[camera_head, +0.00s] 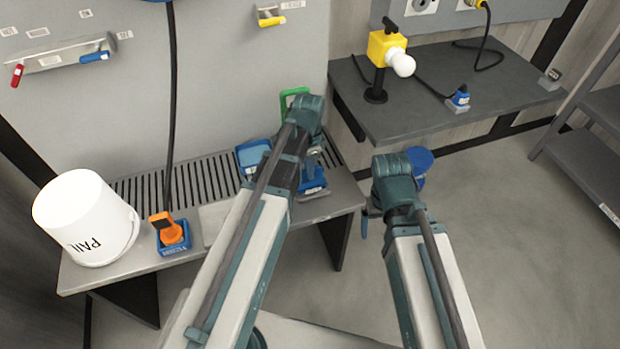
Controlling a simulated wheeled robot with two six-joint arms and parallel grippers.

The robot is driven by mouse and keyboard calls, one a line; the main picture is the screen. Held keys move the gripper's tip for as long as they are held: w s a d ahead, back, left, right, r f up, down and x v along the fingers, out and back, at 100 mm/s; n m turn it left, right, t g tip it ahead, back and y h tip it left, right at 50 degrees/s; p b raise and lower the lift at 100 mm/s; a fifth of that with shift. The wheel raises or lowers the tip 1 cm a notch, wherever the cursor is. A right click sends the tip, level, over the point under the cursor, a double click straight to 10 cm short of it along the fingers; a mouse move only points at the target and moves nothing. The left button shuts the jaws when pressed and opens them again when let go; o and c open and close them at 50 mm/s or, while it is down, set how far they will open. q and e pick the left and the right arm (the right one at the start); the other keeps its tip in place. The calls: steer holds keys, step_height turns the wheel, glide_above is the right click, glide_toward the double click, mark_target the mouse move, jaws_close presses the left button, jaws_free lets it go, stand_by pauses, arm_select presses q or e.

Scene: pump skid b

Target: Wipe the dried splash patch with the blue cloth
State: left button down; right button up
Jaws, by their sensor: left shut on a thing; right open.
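My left gripper (312,160) is over the right part of the slotted bench, mostly hidden behind its own wrist. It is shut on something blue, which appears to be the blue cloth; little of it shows. Below it is a blue holder (314,186) with a label at the bench's front edge. My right gripper (370,210) is open, right of the bench and largely hidden by its wrist. I cannot make out the dried splash patch for certain; a paler area (213,220) shows on the bench, partly behind my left arm.
The bench (150,262) carries a white pail (85,217), an orange-handled item (167,230) in a blue base and a blue tray (251,153). A green handle (291,98) stands behind. A dark shelf (425,112) at right holds a yellow fitting (384,48). A black cable hangs at the left.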

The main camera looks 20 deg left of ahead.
arm_select(q)
steer(key=shift+r+p, duration=1.55)
steer(key=shift+r, duration=0.35)
